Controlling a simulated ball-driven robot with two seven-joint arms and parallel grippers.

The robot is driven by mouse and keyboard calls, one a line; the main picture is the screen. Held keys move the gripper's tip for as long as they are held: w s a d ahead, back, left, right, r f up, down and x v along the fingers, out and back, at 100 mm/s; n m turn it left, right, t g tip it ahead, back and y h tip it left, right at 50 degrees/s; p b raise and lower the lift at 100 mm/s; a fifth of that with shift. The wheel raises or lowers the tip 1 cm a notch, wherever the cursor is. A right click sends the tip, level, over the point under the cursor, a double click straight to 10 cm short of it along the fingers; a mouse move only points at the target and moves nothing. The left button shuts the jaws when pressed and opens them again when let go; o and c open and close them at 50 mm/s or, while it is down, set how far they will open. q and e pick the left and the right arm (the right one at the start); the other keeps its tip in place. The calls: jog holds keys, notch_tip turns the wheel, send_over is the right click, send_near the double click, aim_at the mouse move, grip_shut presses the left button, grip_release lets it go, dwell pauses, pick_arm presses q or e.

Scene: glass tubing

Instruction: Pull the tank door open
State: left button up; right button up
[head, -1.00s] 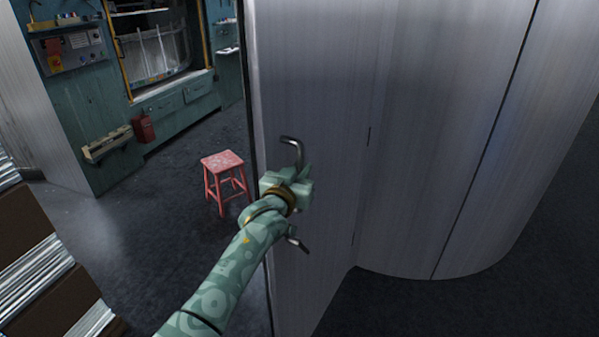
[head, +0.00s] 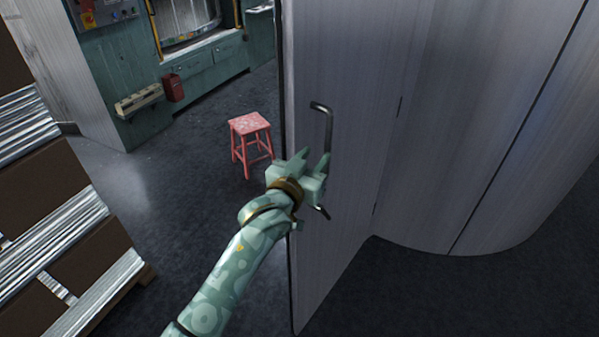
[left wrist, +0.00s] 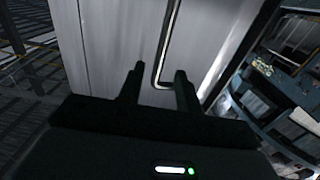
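The tank door (head: 345,70) is a tall brushed-metal panel at the centre of the head view. It stands out at an angle from the curved tank body (head: 480,130). A dark bent-bar handle (head: 328,125) is on its face. My left gripper (head: 311,160) is at the handle's middle to lower part, fingers spread apart. In the left wrist view the handle (left wrist: 168,45) runs down between the two open fingertips (left wrist: 160,70), its lower bend closer to the right finger. Contact cannot be made out. My right gripper is not in view.
A red stool (head: 250,125) stands on the dark floor left of the door. A stack of brown and silvery layers (head: 60,215) on a pallet is at the left. A teal workbench wall (head: 205,75) is behind. Floor between stack and door is clear.

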pick_arm(q)
jog(key=v, duration=0.7)
